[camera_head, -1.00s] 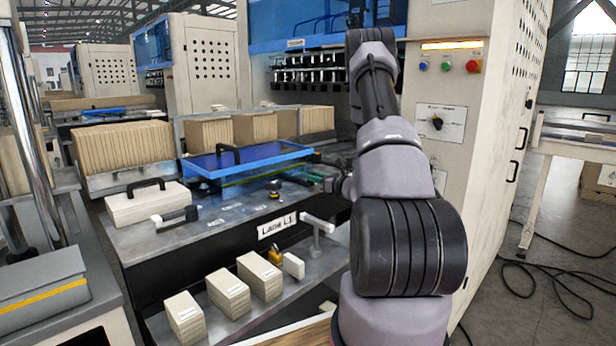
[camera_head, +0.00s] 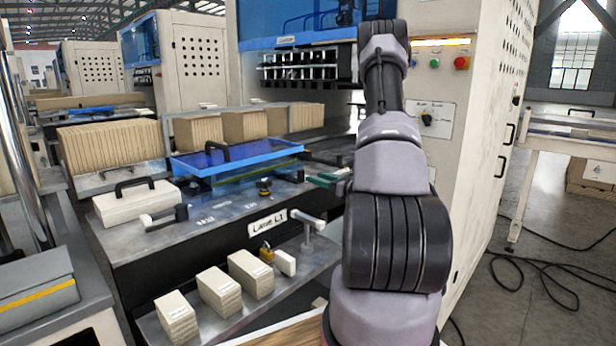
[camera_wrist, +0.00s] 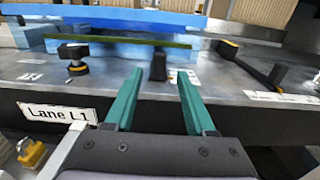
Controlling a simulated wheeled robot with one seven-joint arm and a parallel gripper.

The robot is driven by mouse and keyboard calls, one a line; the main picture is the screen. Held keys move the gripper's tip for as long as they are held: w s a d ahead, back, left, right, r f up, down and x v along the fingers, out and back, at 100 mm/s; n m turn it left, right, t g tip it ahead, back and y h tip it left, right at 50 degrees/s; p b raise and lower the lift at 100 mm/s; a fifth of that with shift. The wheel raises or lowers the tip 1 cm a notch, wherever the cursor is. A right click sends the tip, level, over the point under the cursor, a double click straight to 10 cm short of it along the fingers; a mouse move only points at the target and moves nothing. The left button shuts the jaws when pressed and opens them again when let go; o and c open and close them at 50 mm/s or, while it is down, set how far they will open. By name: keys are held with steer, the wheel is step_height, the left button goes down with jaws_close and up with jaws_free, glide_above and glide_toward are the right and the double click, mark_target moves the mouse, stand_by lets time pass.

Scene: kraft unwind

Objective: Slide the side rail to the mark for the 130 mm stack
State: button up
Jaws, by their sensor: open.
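My gripper (camera_wrist: 160,78) is open and empty over the front edge of the Lane L1 metal deck (camera_wrist: 225,82); its green fingers also show in the head view (camera_head: 326,179), partly hidden by my arm. In the wrist view a thin olive strip (camera_wrist: 120,42) runs along the blue cover; I cannot tell whether it is the side rail. A black knob with a yellow band (camera_wrist: 75,58) stands left of the fingers, and a small dark block (camera_wrist: 160,76) lies beyond and between them. Small white mark labels (camera_wrist: 280,97) lie on the deck, too blurred to read.
A black bar with yellow ends (camera_wrist: 252,66) lies right of my fingers. The Lane L1 plate (camera_head: 267,222) and yellow padlock (camera_head: 266,252) are at the deck front. Carton stacks (camera_head: 250,274) stand on the lower shelf. A white box (camera_head: 138,203) sits left on the deck.

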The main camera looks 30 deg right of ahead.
steer(key=shift+v, duration=1.5)
